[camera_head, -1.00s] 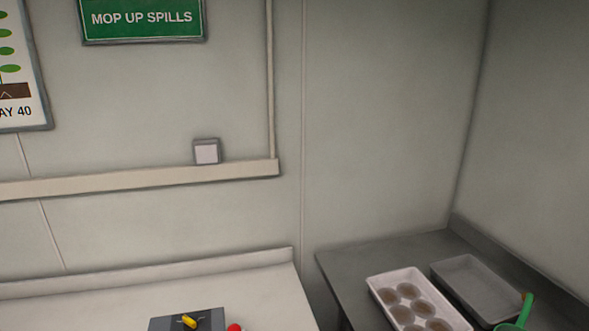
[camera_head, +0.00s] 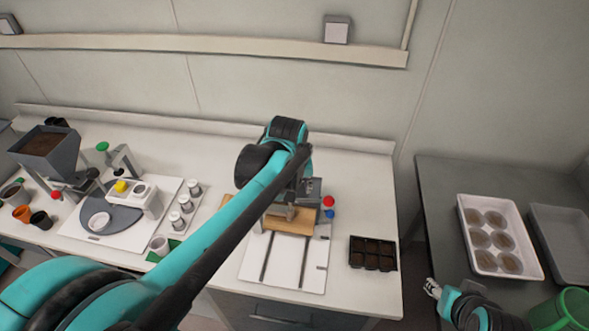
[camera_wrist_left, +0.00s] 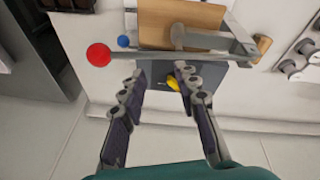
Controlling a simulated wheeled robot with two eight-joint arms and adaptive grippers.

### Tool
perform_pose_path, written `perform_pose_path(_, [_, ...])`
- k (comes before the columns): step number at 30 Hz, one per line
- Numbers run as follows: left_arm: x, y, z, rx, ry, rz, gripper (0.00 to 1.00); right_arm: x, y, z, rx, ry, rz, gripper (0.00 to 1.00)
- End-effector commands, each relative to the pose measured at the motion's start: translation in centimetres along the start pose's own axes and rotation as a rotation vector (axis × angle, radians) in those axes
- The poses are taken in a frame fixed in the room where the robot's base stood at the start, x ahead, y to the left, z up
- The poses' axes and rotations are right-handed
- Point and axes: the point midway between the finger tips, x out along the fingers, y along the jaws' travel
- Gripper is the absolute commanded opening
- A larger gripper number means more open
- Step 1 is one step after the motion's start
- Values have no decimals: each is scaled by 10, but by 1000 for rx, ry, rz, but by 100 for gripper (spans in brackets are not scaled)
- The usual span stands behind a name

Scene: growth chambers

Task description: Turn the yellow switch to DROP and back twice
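The yellow switch (camera_wrist_left: 173,84) shows in the left wrist view on a dark grey box, between and just beyond my left fingertips. My left gripper (camera_wrist_left: 161,72) is open, its two fingers spread on either side of the switch; touching cannot be told. In the head view my left arm reaches over the bench and hides the switch; only part of the grey box (camera_head: 313,186) shows. The word DROP cannot be read. My right gripper (camera_head: 432,289) is low at the right, small, its fingers unclear.
A red knob (camera_wrist_left: 98,54) and a blue knob (camera_wrist_left: 124,41) sit beside the box. A wooden board (camera_head: 290,220), a black cell tray (camera_head: 373,253) and a dosing device (camera_head: 122,205) stand on the bench. A white tray of pots (camera_head: 483,262) is on the right table.

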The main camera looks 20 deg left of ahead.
Motion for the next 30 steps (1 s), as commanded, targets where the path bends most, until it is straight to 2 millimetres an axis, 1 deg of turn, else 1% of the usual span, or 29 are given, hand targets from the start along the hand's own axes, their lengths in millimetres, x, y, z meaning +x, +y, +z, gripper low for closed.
perform_pose_path(1, [-4, 3, -17, -45, -22, -14, 31, -12, 0, -8, 0, 0, 0, 45])
perform_pose_path(6, [6, 6, -55, -199, -98, -69, 31, -31, 0, -22, 0, 0, 0, 45])
perform_pose_path(9, [15, 7, -75, -287, -139, -103, 31, -43, 0, -30, 0, 0, 0, 45])
perform_pose_path(13, [30, 4, -95, -386, -182, -144, 31, -54, 0, -39, 0, 0, 0, 45])
perform_pose_path(16, [39, 3, -103, -437, -205, -168, 31, -60, 0, -43, 0, 0, 0, 45])
perform_pose_path(21, [49, 1, -108, -479, -222, -187, 31, -62, 0, -44, 0, 0, 0, 45])
perform_pose_path(23, [54, 0, -107, -482, -224, -189, 31, -62, 0, -44, 0, 0, 0, 45])
perform_pose_path(26, [67, -2, -104, -482, -224, -189, 31, -60, 0, -43, 0, 0, 0, 45])
perform_pose_path(30, [90, -5, -98, -481, -223, -188, 31, -58, 0, -41, 0, 0, 0, 45])
